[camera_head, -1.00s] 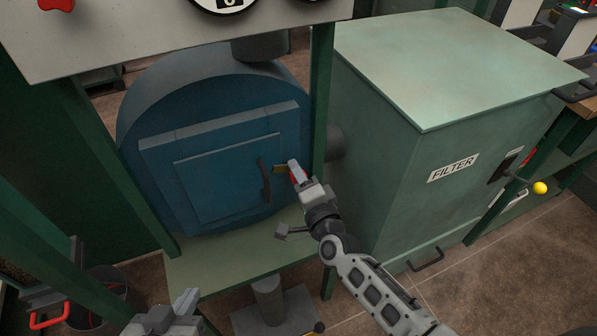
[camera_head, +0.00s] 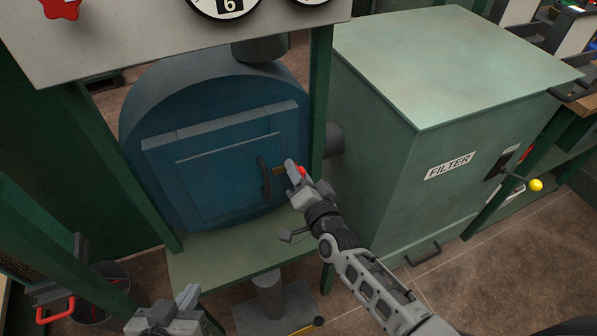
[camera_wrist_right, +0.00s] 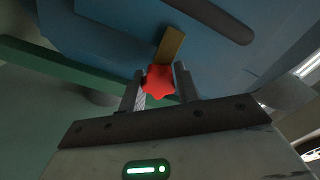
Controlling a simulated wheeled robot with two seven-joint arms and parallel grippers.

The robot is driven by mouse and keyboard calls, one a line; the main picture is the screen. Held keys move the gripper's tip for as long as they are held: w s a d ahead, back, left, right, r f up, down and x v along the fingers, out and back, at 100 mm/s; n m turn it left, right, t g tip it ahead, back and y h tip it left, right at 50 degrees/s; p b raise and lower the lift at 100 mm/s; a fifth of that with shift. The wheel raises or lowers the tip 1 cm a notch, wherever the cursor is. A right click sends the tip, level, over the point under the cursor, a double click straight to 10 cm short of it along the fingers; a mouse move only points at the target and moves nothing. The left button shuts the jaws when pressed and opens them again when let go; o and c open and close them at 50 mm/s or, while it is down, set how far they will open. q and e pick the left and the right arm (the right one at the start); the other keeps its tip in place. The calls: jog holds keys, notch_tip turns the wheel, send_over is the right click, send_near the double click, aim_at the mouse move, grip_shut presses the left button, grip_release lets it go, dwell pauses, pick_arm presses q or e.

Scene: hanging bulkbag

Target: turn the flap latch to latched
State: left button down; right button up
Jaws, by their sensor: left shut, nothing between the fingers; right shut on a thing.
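The flap latch is a red star-shaped knob (camera_head: 301,171) with a brass bar (camera_head: 279,171), at the right edge of the blue flap door (camera_head: 225,165). The bar points left toward the dark door handle (camera_head: 264,177). In the right wrist view the red knob (camera_wrist_right: 158,81) sits between my fingers and the brass bar (camera_wrist_right: 171,45) extends beyond it. My right gripper (camera_head: 296,170) is shut on the knob; its fingers partly hide it in the head view. My left gripper (camera_head: 188,296) is shut and empty at the lower left, away from the door.
A green filter cabinet (camera_head: 390,170) stands close to the right of my right arm. A grey panel with gauges (camera_head: 160,35) overhangs the top. A green ledge (camera_head: 235,247) lies below the door.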

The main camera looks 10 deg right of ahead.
jog(key=shift+s+a+f, duration=0.15)
jog(key=shift+a+f, duration=0.15)
jog(key=o, duration=0.9)
jog(key=shift+o, duration=0.2)
jog(key=shift+d+r, duration=0.1)
jog(key=s+d, duration=0.3)
jog(key=s, duration=1.2)
jog(key=shift+s+p, duration=0.3)
